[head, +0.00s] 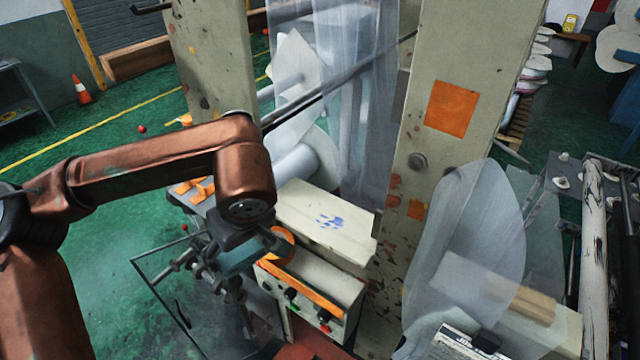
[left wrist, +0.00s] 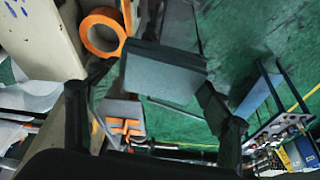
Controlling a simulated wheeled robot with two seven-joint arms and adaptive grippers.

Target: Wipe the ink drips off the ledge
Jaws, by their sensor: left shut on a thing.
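The cream ledge (head: 290,205) juts out from the machine between two posts. Blue ink drips (head: 329,222) lie in a small cluster on its top. My left gripper (head: 238,248) is at the ledge's left end, to the left of the drips and apart from them. It is shut on a grey-green block (head: 236,262), which looks like a wiping pad. In the left wrist view the block (left wrist: 163,74) sits between the two dark fingers (left wrist: 152,92). My right gripper is not in view.
An orange tape roll (head: 282,244) is close beside the block, at the ledge's left end; it also shows in the left wrist view (left wrist: 103,32). A control box (head: 320,295) with buttons is below the ledge. Clear film (head: 335,90) hangs behind it. Another film sheet (head: 465,240) stands right.

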